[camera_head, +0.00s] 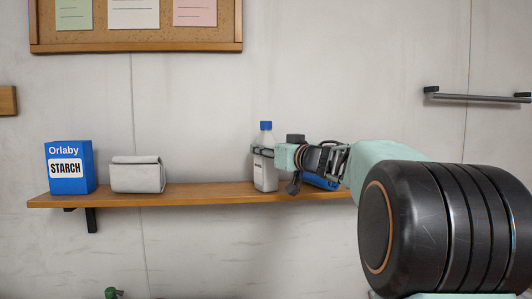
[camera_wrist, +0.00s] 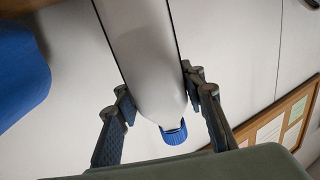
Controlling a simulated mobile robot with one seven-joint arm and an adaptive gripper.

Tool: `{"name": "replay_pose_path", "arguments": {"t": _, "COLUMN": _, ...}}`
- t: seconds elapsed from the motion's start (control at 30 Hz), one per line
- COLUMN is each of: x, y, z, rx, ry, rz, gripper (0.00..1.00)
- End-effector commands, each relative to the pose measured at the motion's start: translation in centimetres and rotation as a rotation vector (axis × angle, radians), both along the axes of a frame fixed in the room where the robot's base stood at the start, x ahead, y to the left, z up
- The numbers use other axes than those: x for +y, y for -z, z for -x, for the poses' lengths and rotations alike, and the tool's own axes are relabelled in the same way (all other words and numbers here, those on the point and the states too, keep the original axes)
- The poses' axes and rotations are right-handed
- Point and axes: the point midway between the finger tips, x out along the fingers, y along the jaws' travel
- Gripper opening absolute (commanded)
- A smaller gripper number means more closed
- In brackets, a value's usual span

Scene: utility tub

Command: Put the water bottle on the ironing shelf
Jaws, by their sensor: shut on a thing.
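The water bottle (camera_head: 265,174) is pale grey-white with a blue cap and stands upright at the wooden ironing shelf (camera_head: 190,194), right of its middle. Its base overlaps the shelf top in the head view; I cannot tell for sure whether it touches. My gripper (camera_head: 263,151) is shut on the bottle's upper part from the right. In the wrist view the bottle's body (camera_wrist: 145,60) and blue cap show between the two fingers (camera_wrist: 160,112). The fingers hide part of the bottle.
A blue starch box (camera_head: 69,168) and a grey folded pouch (camera_head: 138,175) stand on the shelf's left part. A blue object (camera_head: 320,181) lies right of the bottle, partly hidden by my arm. Shelf space between pouch and bottle is clear. A corkboard (camera_head: 136,47) hangs above.

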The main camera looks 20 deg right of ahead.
Motion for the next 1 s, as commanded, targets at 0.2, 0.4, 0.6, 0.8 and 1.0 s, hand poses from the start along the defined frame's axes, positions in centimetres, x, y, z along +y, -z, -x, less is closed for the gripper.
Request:
{"name": "replay_pose_path", "arguments": {"t": 0.2, "x": 0.1, "y": -0.1, "z": 0.0, "rx": -0.002, "ry": -0.001, "rz": 0.000, "gripper": 0.00}}
{"name": "replay_pose_path", "arguments": {"t": 0.4, "x": 0.0, "y": 0.2, "z": 0.0, "rx": 0.000, "ry": -0.001, "rz": -0.001, "gripper": 0.55}}
{"name": "replay_pose_path", "arguments": {"t": 0.6, "x": 0.0, "y": 0.2, "z": 0.0, "rx": 0.000, "ry": -0.001, "rz": -0.001, "gripper": 0.55}}
{"name": "replay_pose_path", "arguments": {"t": 0.8, "x": -0.1, "y": -0.1, "z": 0.6, "rx": 0.000, "ry": 0.001, "rz": 0.000, "gripper": 0.55}}
{"name": "replay_pose_path", "arguments": {"t": 1.0, "x": -0.8, "y": -0.1, "z": 3.8, "rx": 0.000, "ry": 0.003, "rz": 0.001, "gripper": 0.55}}
